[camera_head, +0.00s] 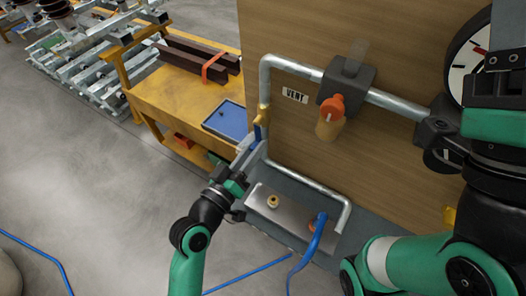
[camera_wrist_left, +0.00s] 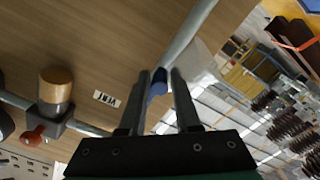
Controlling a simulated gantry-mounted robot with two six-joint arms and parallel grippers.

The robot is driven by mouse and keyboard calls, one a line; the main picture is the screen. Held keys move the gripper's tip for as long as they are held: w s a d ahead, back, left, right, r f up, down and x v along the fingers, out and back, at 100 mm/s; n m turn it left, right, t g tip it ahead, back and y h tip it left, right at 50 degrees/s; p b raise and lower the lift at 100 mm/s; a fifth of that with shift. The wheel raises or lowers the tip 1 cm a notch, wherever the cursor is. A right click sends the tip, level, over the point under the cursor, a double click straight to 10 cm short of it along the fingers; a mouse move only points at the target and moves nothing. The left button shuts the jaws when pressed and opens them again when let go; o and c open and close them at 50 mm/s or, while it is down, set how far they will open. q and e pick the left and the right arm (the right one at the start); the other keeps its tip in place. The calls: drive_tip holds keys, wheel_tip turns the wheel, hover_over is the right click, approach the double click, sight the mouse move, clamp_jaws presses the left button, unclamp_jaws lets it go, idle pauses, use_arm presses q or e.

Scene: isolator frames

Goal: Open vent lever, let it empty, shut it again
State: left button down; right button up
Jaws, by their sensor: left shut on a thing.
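The vent lever has a blue handle (camera_head: 257,133) on a brass valve (camera_head: 263,115) in the left vertical run of the grey pipe, beside the VENT label (camera_head: 294,95). My left gripper (camera_head: 246,150) is at the handle, shut on it. In the left wrist view the blue handle (camera_wrist_left: 158,82) sits between the two fingertips (camera_wrist_left: 161,76). The handle points down, roughly along the pipe; its lower part is hidden by the gripper. Parts of my right arm show at the right edge, but I see no right fingers.
A dark block with an orange knob (camera_head: 333,106) and amber bowl (camera_head: 328,128) sits on the pipe. A round gauge (camera_head: 470,62) is at upper right.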

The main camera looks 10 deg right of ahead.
use_arm(q)
drive_tip(key=shift+w+a+m, duration=0.15)
drive_tip(key=shift+a+m, duration=0.15)
idle(0.4)
drive_tip(key=c, duration=0.8)
unclamp_jaws()
drive_tip(key=shift+c, duration=0.2)
drive_tip(key=shift+o, duration=0.4)
drive_tip(key=shift+a+r, duration=0.1)
drive_tip(key=p+v, duration=0.1)
drive_tip(key=v, duration=1)
drive_tip(key=shift+s+a, duration=0.15)
drive_tip(key=shift+s, duration=0.05)
